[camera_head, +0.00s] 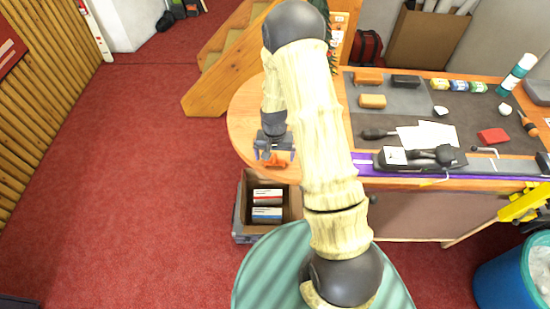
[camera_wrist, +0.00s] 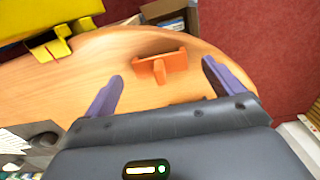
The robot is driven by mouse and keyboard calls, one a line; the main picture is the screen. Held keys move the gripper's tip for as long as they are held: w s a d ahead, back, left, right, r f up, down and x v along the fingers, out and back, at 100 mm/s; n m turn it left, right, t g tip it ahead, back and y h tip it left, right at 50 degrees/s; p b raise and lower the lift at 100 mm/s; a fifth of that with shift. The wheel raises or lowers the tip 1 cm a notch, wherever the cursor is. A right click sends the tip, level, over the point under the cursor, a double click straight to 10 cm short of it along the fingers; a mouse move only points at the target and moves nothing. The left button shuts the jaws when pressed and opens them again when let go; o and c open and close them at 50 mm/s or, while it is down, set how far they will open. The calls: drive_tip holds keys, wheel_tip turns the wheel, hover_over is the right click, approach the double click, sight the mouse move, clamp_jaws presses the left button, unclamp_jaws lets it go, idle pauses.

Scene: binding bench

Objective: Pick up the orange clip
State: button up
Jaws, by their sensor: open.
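The orange clip (camera_wrist: 160,66) lies on the wooden bench top (camera_wrist: 60,88) near its rounded end. In the wrist view it sits ahead of my gripper (camera_wrist: 162,75), roughly in line with the gap between the two purple fingers. My gripper is open, and nothing is held between the fingers. In the head view the orange clip (camera_head: 276,161) shows just below my gripper (camera_head: 273,152), near the bench's front left edge. I cannot tell from these views how high the fingers are above the bench.
A box (camera_head: 240,215) with books stands on the floor below the bench edge. A white sheet (camera_head: 428,134) and a clamp-like tool (camera_head: 425,157) lie nearer. Wooden steps (camera_head: 205,95) stand behind.

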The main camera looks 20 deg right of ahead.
drive_tip(key=shift+f, duration=0.9)
drive_tip(key=c, duration=1)
